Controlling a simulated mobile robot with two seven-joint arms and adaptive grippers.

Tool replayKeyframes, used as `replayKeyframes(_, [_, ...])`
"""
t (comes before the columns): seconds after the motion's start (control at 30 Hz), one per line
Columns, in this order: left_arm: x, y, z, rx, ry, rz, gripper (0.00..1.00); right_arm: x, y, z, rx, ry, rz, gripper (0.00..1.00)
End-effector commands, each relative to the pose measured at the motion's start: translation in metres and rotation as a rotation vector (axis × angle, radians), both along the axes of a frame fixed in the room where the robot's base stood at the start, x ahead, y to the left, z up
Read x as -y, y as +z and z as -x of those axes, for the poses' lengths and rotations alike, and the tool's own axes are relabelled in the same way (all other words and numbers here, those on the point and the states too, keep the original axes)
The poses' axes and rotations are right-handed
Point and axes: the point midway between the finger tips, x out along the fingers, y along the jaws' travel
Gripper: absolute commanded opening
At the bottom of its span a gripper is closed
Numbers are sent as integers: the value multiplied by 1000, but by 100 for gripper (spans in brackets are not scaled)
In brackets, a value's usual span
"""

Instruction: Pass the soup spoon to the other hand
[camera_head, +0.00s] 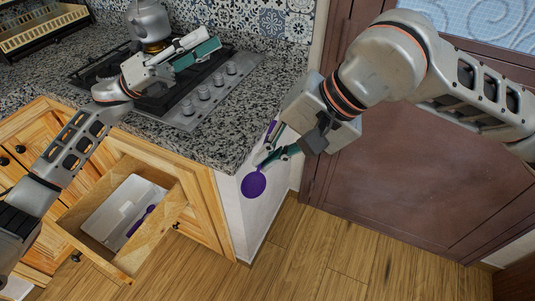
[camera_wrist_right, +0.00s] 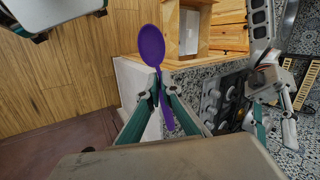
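The purple soup spoon (camera_head: 254,184) is in my right gripper (camera_head: 272,150), off the counter's front corner, bowl hanging down in the head view. In the right wrist view the spoon (camera_wrist_right: 151,46) shows whole, its handle between the teal fingertips (camera_wrist_right: 160,92), which are closed on it. My left gripper (camera_head: 198,52) is over the stove, apart from the spoon. Its teal-padded fingers look spread and hold nothing. It also shows at the right of the wrist view (camera_wrist_right: 272,108).
A drawer (camera_head: 164,225) stands open with a white tray (camera_head: 108,212) and another purple utensil (camera_head: 141,220) inside. A kettle (camera_head: 150,22) stands on the stove (camera_head: 192,112). A dish rack (camera_head: 40,27) is at the back left. A brown door (camera_head: 415,180) is on the right.

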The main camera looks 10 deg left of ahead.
Motion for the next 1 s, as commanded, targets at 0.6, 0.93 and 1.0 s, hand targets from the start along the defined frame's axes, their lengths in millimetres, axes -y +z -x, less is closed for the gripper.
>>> replayKeyframes(0.6, [-265,-154,11,-894,253,588,33,0,0,0,0,0,0,0])
replayKeyframes(0.93, [-324,-270,63,-1265,390,914,33,0,0,0,0,0,0,0])
replayKeyframes(1.0, [-309,-299,72,-1325,418,949,33,0,0,0,0,0,0,0])
